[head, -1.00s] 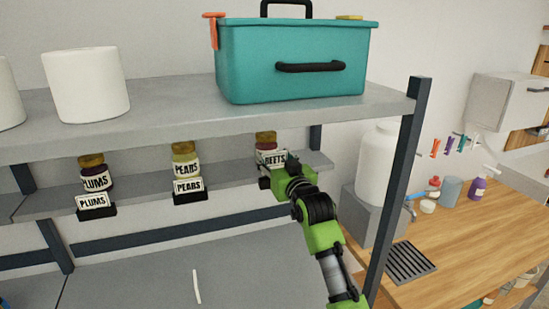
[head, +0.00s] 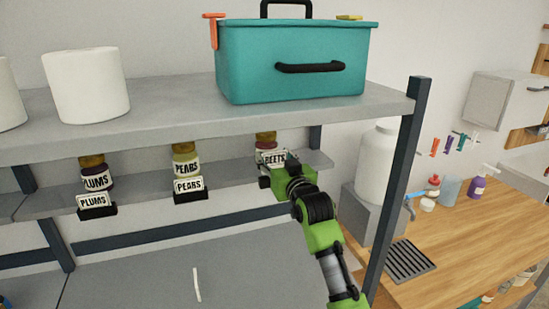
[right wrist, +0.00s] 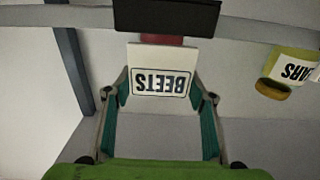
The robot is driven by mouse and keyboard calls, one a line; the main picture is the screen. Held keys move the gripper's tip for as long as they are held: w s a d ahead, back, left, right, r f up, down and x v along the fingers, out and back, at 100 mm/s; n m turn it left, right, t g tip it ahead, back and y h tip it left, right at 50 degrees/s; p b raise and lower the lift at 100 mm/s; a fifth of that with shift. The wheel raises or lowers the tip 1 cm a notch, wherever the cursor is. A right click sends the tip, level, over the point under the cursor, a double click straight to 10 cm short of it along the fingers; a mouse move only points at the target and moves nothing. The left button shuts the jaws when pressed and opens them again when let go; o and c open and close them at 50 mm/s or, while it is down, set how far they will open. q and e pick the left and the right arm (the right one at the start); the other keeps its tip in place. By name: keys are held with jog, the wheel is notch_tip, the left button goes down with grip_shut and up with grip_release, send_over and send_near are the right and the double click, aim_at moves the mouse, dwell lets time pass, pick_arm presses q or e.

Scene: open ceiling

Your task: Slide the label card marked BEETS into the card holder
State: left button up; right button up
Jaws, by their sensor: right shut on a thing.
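The white BEETS card (right wrist: 161,82) is between the fingers of my right gripper (right wrist: 165,98). In the right wrist view its lettering is upside down. In the head view the card (head: 273,157) shows just above my right gripper (head: 284,173), in front of a jar (head: 265,138). The black card holder (right wrist: 167,17) is at the top of the right wrist view. A narrow strip of red shows between it and the card's near edge, so the two look apart in that view. In the head view my gripper hides most of this holder. My left gripper is not in view.
PLUMS (head: 93,201) and PEARS (head: 188,185) cards stand in black holders on the lower shelf (head: 136,198), in front of jars. The upper shelf (head: 170,118) carries a teal box (head: 295,60) above my gripper. A dark post (head: 396,190) stands right of my arm.

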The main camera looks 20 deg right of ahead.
jog(key=shift+p, duration=0.5)
dwell(0.6)
jog(key=shift+f+b, duration=1)
jog(key=shift+f, duration=1)
jog(key=o, duration=1)
jog(key=shift+r, duration=0.1)
jog(key=shift+s, duration=0.15)
jog(key=s, duration=1.1)
jog(key=shift+s+d, duration=0.25)
jog(key=shift+s, duration=0.1)
